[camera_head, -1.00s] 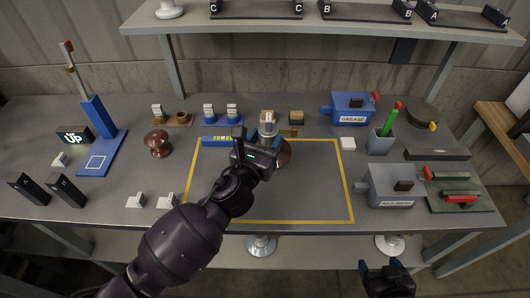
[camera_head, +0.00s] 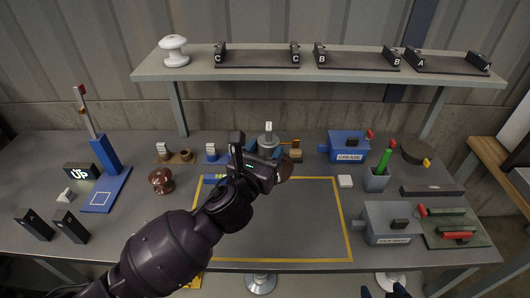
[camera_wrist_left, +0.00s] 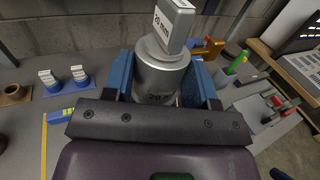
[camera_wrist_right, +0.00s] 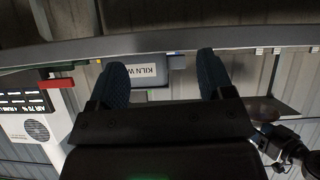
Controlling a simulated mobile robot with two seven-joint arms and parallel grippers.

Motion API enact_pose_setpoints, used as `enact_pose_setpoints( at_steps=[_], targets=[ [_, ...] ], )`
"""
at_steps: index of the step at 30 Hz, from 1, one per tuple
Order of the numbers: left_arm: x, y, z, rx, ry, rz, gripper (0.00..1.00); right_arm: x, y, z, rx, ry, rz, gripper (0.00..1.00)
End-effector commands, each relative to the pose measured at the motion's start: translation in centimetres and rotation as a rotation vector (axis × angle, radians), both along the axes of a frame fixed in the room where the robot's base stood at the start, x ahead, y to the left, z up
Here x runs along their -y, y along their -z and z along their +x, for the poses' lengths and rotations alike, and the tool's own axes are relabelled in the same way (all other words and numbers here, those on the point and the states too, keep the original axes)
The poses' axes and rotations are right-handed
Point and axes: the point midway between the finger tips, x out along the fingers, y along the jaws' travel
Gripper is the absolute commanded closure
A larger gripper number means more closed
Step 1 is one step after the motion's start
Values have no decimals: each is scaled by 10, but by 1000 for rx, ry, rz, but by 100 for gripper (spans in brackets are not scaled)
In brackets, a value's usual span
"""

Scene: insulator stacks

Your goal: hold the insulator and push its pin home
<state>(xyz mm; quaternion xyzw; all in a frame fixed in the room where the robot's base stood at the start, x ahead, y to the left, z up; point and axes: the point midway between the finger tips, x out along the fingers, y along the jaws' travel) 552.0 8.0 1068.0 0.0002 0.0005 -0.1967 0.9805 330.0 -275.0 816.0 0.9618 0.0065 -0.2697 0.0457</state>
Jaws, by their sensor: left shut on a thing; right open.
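The insulator (camera_head: 286,172) stands at the back of the yellow-outlined area, its brown shell partly hidden by my left gripper. Its grey metal cap (camera_wrist_left: 160,70) fills the middle of the left wrist view. A pale block marked 20 mm (camera_wrist_left: 174,20) stands on top of the cap; it also shows in the head view (camera_head: 268,128). My left gripper (camera_head: 268,160) is shut on the cap, with a blue finger on each side. I cannot make out the pin. My right gripper (camera_wrist_right: 162,82) is open and empty, low at the bench's front; only its blue fingertips show in the head view.
A blue GREASE box (camera_head: 348,150), a cup with a green stick (camera_head: 376,180) and a grey box (camera_head: 390,222) stand on the right. A blue stand with a lever (camera_head: 103,155) is on the left. The yellow-outlined area (camera_head: 290,225) is clear in front. A shelf (camera_head: 320,76) runs above.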

Motion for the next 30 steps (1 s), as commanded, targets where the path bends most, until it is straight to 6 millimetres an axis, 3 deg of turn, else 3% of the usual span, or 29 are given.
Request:
enact_pose_setpoints(
  at_steps=[12, 30],
  targets=[
    [0, 7, 0, 4, 1, -4, 76, 1, 12, -10, -22, 6, 0, 26],
    [0, 28, 0, 4, 2, -3, 76, 0, 17, -1, -4, -2, -1, 26]
  ],
)
